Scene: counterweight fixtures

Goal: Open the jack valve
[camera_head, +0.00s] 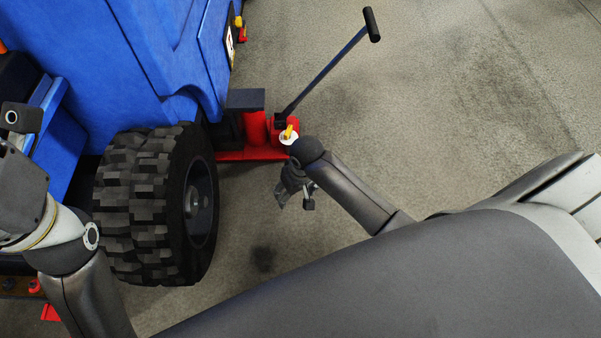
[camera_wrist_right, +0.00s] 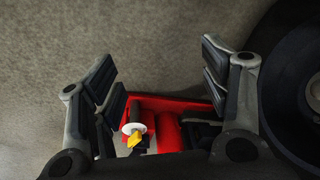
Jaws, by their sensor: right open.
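A large black tyre (camera_head: 150,205) of the blue vehicle (camera_head: 140,60) stands left of my right gripper. It also shows at the right of the wrist view (camera_wrist_right: 290,80). The concrete floor (camera_head: 450,100) right of the jack is clear.

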